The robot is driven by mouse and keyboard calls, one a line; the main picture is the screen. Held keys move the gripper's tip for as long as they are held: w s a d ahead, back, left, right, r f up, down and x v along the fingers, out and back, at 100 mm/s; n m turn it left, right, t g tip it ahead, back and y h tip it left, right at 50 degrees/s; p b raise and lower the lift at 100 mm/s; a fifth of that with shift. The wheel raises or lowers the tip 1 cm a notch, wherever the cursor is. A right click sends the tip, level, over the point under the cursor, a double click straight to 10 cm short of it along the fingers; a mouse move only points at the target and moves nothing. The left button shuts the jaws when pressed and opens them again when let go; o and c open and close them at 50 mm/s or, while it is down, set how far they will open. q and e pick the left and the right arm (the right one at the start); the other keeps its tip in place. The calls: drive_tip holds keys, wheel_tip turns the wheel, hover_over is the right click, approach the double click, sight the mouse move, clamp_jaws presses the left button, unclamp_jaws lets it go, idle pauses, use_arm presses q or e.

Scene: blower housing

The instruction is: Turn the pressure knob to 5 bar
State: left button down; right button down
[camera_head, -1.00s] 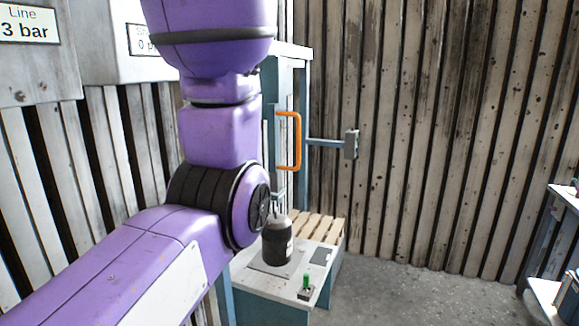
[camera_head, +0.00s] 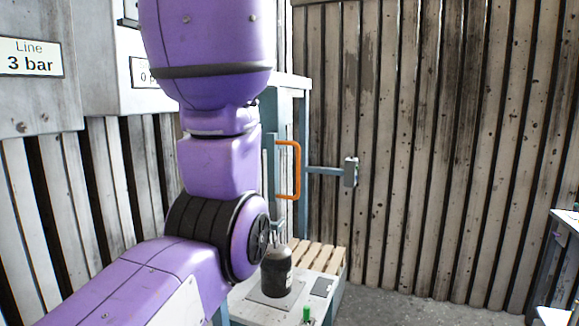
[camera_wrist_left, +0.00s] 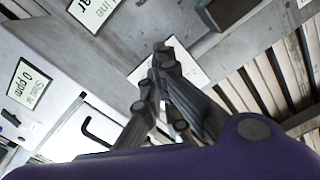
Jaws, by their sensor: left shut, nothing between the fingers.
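The label reading "Line 3 bar" (camera_head: 29,58) is on a grey panel at the upper left of the head view. Part of this label (camera_wrist_left: 94,8) also shows at the top of the left wrist view. A dark blocky part (camera_wrist_left: 228,12) sticks out from the grey panel there; I cannot tell whether it is the pressure knob. My left gripper (camera_wrist_left: 163,52) is shut and empty, in front of the panel and a white plate. In the head view my purple arm rises out of the top, so its gripper is hidden. My right gripper is not in view.
In the head view, an orange handle (camera_head: 297,170) and a dark bottle on a bench (camera_head: 277,272) stand beyond my arm.

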use_arm(q)
drive_tip(key=shift+s+a+r, duration=0.1)
drive_tip(key=shift+s+a, duration=0.15)
drive_tip(key=shift+a, duration=0.05)
drive_tip(key=shift+s+a+r, duration=0.25)
drive_tip(key=shift+s+r, duration=0.15)
drive_tip(key=shift+s, duration=0.15)
drive_tip(key=shift+f, duration=0.1)
drive_tip(key=v, duration=0.5)
drive_tip(key=shift+s+d+f, duration=0.15)
drive_tip(key=shift+s+d, duration=0.05)
drive_tip(key=shift+s, duration=0.2)
idle(0.3)
